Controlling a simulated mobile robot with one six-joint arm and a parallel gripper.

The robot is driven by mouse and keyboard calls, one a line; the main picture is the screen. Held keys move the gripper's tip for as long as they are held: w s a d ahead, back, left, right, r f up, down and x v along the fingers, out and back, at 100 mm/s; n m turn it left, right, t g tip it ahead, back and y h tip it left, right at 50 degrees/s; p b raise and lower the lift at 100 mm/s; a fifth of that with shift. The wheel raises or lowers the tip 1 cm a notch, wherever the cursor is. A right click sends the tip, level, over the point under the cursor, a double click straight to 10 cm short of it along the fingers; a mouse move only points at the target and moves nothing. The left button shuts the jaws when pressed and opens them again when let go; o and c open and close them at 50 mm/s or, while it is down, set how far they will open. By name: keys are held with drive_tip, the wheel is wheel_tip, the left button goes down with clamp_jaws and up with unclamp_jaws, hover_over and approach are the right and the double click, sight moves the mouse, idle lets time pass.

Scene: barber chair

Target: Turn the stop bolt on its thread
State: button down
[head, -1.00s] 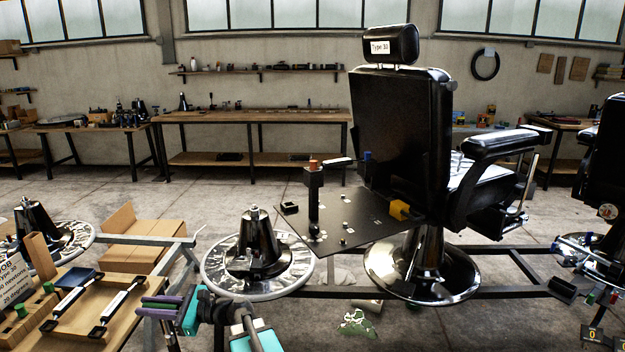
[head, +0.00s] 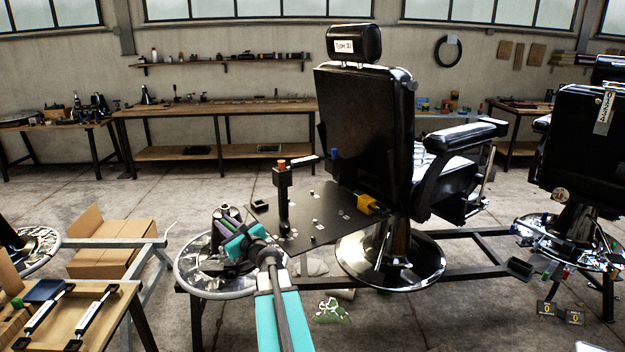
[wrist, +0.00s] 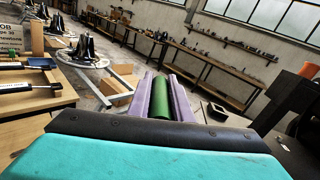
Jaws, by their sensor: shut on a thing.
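My gripper (head: 226,228) is in front of the chrome pedestal base at the left of the black plate (head: 325,232). In the wrist view its purple fingers (wrist: 160,98) are shut on a green cylinder (wrist: 160,97), one on each side. A black post (head: 283,208) stands on the plate, to the right of my gripper, with an orange cap (head: 281,163) on top. The cap also shows at the right edge of the wrist view (wrist: 309,70). A blue knob (head: 334,154) is beside the chair back. I cannot tell which part is the stop bolt.
A wooden bench (head: 80,310) with two black-ended tools is at lower left. A cardboard box (head: 105,240) and grey frame are at left.

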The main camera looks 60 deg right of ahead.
drive_tip(key=s+d+r+m+g+h+p, duration=0.2)
drive_tip(key=s+d+r+m+g+h, duration=0.1)
drive_tip(key=s+d, duration=0.6)
drive_tip(key=s+d+r+m+g+h+p, duration=0.2)
drive_tip(key=s+d+r+m+g+h, duration=0.2)
drive_tip(key=s+d, duration=0.5)
drive_tip(key=d+r+h, duration=0.2)
drive_tip(key=d+h, duration=0.1)
drive_tip(key=d, duration=0.3)
drive_tip(key=shift+s+d+r+m, duration=0.2)
drive_tip(key=shift+s+r+m, duration=0.05)
drive_tip(key=shift+r+m, duration=0.15)
drive_tip(key=shift+s+a+f, duration=0.1)
drive_tip(key=shift+f, duration=0.05)
wheel_tip(320, 180, down, 6)
drive_tip(key=b, duration=0.6)
drive_tip(key=shift+f+b, duration=0.8)
drive_tip(key=shift+b, duration=0.1)
idle(0.3)
drive_tip(key=shift+a+r+n+t+y+p, duration=0.1)
drive_tip(key=shift+n+t+y+p, duration=0.5)
drive_tip(key=shift+t+p, duration=0.15)
